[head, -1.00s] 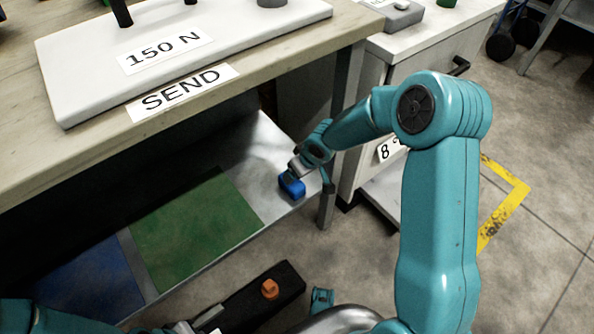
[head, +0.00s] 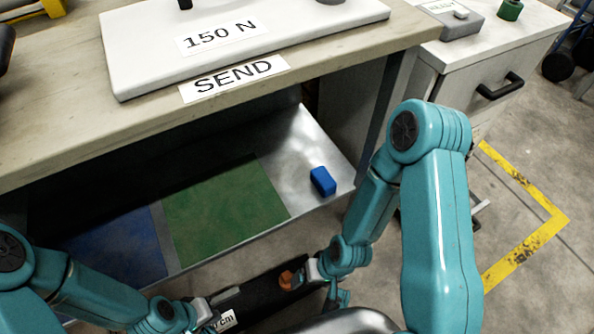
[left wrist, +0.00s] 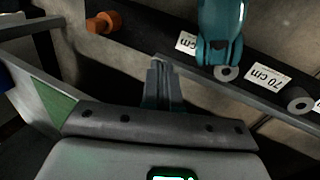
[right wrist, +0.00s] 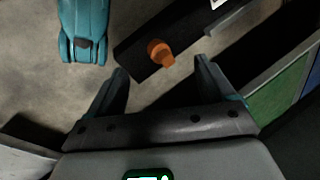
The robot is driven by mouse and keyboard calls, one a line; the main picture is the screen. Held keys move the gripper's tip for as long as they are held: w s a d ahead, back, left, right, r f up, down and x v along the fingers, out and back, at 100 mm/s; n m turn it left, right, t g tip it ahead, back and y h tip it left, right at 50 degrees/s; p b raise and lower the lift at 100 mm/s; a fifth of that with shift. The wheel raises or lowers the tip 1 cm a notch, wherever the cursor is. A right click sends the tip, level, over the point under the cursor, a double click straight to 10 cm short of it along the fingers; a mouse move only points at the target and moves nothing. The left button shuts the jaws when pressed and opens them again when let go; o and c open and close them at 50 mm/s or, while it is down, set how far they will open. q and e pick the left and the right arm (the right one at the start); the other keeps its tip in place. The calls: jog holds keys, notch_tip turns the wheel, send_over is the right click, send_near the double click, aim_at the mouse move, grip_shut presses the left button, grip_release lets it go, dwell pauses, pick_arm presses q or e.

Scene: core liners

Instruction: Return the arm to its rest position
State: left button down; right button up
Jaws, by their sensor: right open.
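My right gripper (head: 304,275) is open and empty. In the head view it is low at the front, close to an orange piece (head: 287,280) on a black strip (head: 258,296). In the right wrist view the orange piece (right wrist: 160,52) lies beyond the gap between the fingertips (right wrist: 160,75), apart from them. A blue block (head: 323,181) stands alone on the bare metal part of the shelf (head: 300,140). My left gripper (head: 226,298) is at the bottom of the head view. In the left wrist view its fingers (left wrist: 160,70) are together with nothing visible between them.
The wooden bench (head: 350,45) with the SEND label overhangs the shelf. A green mat (head: 225,210) and a blue mat (head: 115,245) lie on the shelf. A white cabinet (head: 490,60) stands at the right. Yellow tape (head: 525,245) marks the open floor.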

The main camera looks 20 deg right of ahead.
notch_tip(320, 180, up, 32)
jog(key=s+a+p, duration=0.1)
jog(key=p, duration=3.1)
jog(key=shift+r+n, duration=0.15)
jog(key=shift+n, duration=0.15)
jog(key=shift+c, duration=1.2)
jog(key=c, duration=0.5)
pick_arm(q)
notch_tip(320, 180, up, 32)
jog(key=s+d, duration=0.1)
jog(key=shift+s+d+m, duration=0.15)
jog(key=shift+s+m, duration=0.1)
jog(key=shift+m, duration=0.05)
pick_arm(e)
jog(key=shift+s, duration=0.2)
